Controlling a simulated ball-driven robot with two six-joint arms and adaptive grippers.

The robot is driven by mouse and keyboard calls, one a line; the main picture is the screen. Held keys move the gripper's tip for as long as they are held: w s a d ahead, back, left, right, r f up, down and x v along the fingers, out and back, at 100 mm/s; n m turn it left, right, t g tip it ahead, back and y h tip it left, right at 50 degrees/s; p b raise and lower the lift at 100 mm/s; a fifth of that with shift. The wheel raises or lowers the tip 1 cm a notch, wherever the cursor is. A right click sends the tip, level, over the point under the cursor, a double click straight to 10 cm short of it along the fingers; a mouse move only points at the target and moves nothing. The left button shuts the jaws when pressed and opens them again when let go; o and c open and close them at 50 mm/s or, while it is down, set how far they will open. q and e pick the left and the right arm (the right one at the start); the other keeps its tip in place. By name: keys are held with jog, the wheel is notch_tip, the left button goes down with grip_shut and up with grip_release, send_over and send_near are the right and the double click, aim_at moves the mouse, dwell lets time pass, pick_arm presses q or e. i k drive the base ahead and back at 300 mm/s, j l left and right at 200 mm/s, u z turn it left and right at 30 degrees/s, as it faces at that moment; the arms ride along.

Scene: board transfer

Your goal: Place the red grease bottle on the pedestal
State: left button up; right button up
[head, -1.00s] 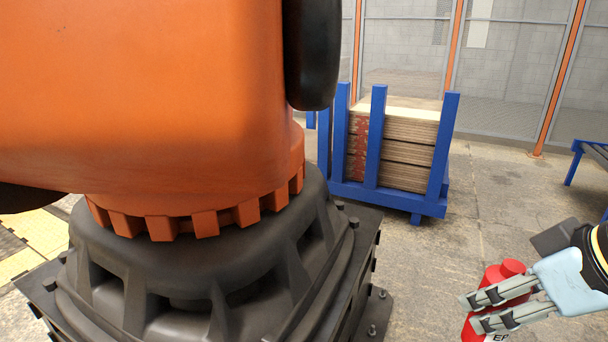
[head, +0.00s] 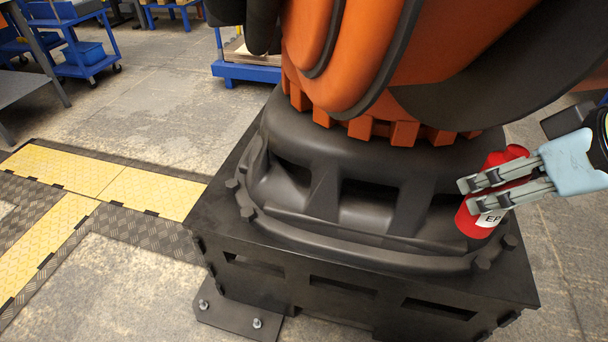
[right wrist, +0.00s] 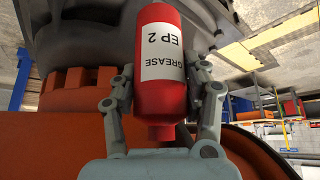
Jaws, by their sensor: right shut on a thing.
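The red grease bottle (head: 472,222) with a white label is in my right gripper (head: 479,198), at the right of the head view. The gripper's two fingers are shut around it. In the right wrist view the bottle (right wrist: 162,95) sits between both fingers (right wrist: 160,92), and its label reads GREASE EP 2. In the head view the bottle overlaps the right part of a black pedestal-like base (head: 360,265) that carries a big orange machine (head: 345,50). Whether it touches that base I cannot tell. My left gripper is not in view.
The orange machine on its bolted base fills the middle. Yellow and dark floor plates (head: 75,168) lie at the left. Blue carts (head: 85,55) stand at the back left, and a blue rack (head: 245,70) is behind the machine. Bare floor lies between them.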

aim_at(211, 213)
jog(key=k+j+z, duration=0.1)
jog(key=j+z, duration=0.2)
jog(key=j, duration=1.4)
jog(key=i+j+u, duration=0.3)
jog(key=u, duration=0.2)
jog(key=i, duration=0.05)
